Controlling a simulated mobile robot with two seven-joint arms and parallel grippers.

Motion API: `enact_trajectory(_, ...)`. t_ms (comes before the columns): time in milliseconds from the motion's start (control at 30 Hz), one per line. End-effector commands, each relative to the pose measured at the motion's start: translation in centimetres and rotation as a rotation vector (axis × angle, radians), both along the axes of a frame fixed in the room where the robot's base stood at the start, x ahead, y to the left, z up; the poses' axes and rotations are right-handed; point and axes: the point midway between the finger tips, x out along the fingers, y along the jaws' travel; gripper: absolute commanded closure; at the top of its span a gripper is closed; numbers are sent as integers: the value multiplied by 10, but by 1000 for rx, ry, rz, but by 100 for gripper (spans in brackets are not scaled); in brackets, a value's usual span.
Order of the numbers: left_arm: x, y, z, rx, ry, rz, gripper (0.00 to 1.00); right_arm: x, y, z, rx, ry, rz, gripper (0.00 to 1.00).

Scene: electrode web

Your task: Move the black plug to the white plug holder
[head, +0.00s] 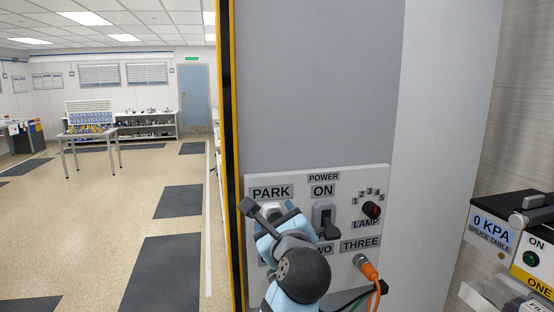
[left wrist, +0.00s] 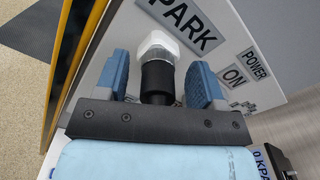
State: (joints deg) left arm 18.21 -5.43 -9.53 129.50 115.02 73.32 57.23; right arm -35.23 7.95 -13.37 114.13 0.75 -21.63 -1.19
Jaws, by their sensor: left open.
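The black plug (left wrist: 157,84) stands between my two fingers in the left wrist view, its far end meeting the white plug holder (left wrist: 158,46) beside the PARK label. How deep it sits in the holder I cannot tell. My left gripper (left wrist: 160,78) is open, with blue fingers on either side of the plug and a gap showing at each side. In the head view my left gripper (head: 279,211) is at the panel below PARK, with part of the white holder (head: 271,209) showing between the fingers. The gripper hides the black plug there. My right gripper is not in view.
The white panel (head: 345,180) carries a black power switch (head: 324,219) just right of my gripper, a lamp knob (head: 372,210) and an orange plug (head: 366,267) at THREE with cables below. A splice table (head: 493,228) stands at the right. Open floor lies left.

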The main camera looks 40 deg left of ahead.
Motion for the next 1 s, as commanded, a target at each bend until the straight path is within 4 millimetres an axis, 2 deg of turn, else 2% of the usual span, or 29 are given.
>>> enact_trajectory(167, 0, 0, 29, -4, -8, -1, 37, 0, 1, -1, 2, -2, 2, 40)
enact_trajectory(700, 0, 0, 149, -4, -8, -2, 37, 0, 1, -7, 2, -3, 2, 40)
enact_trajectory(900, 0, 0, 180, -3, -5, 0, 37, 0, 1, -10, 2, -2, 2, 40)
enact_trajectory(1000, 0, 0, 190, -3, -3, 0, 37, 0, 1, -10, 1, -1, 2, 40)
